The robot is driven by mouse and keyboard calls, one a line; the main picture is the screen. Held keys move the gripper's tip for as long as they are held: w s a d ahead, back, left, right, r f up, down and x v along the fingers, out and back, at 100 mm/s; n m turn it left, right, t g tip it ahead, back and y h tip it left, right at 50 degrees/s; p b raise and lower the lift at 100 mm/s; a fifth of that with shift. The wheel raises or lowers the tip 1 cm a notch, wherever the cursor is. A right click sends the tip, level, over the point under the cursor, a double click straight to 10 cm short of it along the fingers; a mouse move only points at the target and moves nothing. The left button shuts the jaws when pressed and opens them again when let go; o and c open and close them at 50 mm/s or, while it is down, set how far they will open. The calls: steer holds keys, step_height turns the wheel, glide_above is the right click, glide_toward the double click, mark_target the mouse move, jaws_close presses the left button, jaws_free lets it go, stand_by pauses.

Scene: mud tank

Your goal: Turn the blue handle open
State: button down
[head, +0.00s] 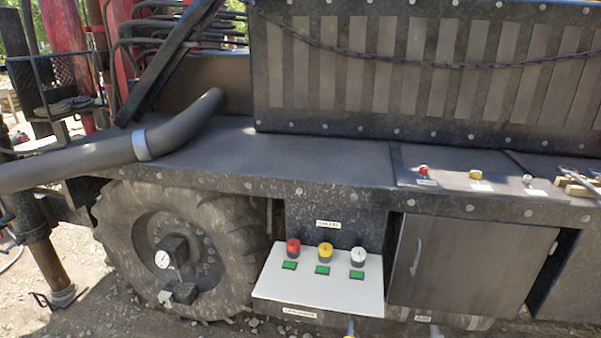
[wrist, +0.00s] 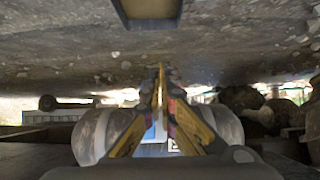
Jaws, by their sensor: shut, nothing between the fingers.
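My gripper (wrist: 160,72) shows in the wrist view, its yellow-and-black fingers brought together at the tips with nothing held. A dark, gritty surface spans the upper part of that view, above and beyond the fingers. A small patch of blue and white shows between the finger bases, but I cannot tell what it is. In the head view, a small bluish piece (head: 350,327) shows at the bottom edge below the white panel, largely cut off. I cannot tell whether it is the blue handle. No whole blue handle is clearly visible, and my gripper does not clearly show in the head view.
The white panel (head: 318,288) carries red, yellow and white knobs and green labels. A dark cabinet door (head: 470,265) with a pale handle is to its right. A big muddy wheel (head: 180,248) stands left, beneath a thick hose (head: 90,163). Gravel shows lower left.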

steer(key=w, duration=0.3)
steer(key=shift+w+d, duration=0.2)
steer(key=shift+d, duration=0.2)
steer(key=shift+d, duration=0.1)
stand_by(0.4)
steer(key=shift+s+d+f, duration=0.15)
steer(key=shift+d, duration=0.25)
steer(key=shift+s+d+f, duration=0.1)
steer(key=shift+d, duration=0.4)
steer(key=shift+s+d, duration=0.2)
steer(key=shift+d, duration=0.65)
